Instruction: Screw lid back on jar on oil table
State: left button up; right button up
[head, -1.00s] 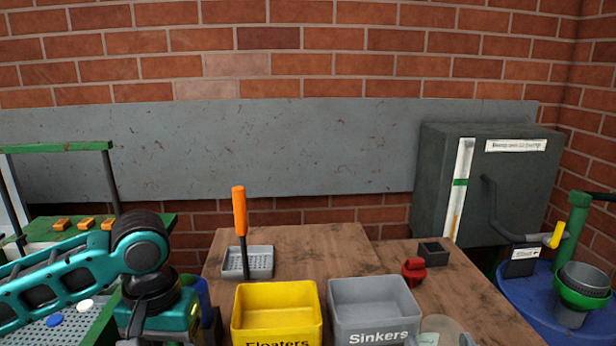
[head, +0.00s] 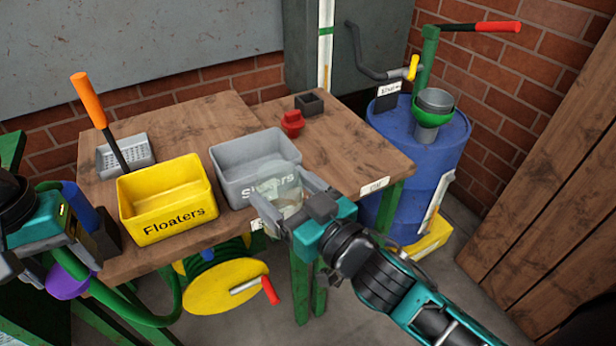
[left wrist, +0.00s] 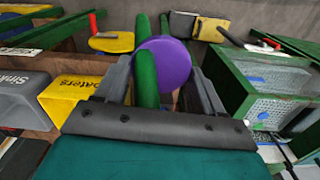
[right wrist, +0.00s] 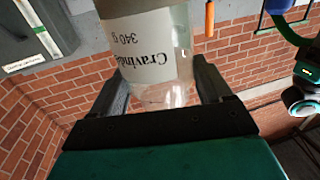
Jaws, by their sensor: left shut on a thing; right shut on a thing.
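My right gripper (head: 290,203) is shut on a clear glass jar (head: 278,188) and holds it in front of the grey bin. In the right wrist view the jar (right wrist: 176,92) has a white label reading "340 g", upside down. The jar's mouth is not clear to see. My left gripper (left wrist: 162,85) is shut on a purple round thing (left wrist: 172,62), which looks like a lid. A green hose (left wrist: 146,72) crosses in front of it between the fingers. In the head view the purple thing (head: 68,284) is at lower left, below the table's left corner.
The wooden table (head: 125,260) bears a yellow "Floaters" bin (head: 170,225), a grey bin (head: 235,196), a red knob-like thing (head: 292,124) and a tray (head: 128,160) with an orange-handled tool. A yellow reel (head: 222,288) hangs below. A blue drum (head: 440,130) stands right.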

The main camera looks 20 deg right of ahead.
jog(key=a+n+g+y, duration=0.3)
jog(key=a+y, duration=0.3)
jog(key=a, duration=0.2)
jog(key=shift+s+r+n, duration=0.3)
jog(key=shift+n, duration=0.5)
jog(key=shift+a, duration=0.1)
pick_arm(q)
jog(key=d+r, duration=0.6)
jog(key=d, duration=0.5)
jog(key=d+r+m, duration=0.1)
jog(key=d+r, duration=0.6)
jog(key=d, duration=0.5)
jog(key=shift+w+r, duration=0.2)
jog(key=shift+w, duration=0.05)
jog(key=shift+d, duration=0.1)
jog(key=shift+f, duration=2)
jog(key=shift+f, duration=0.1)
jog(key=shift+f, duration=0.8)
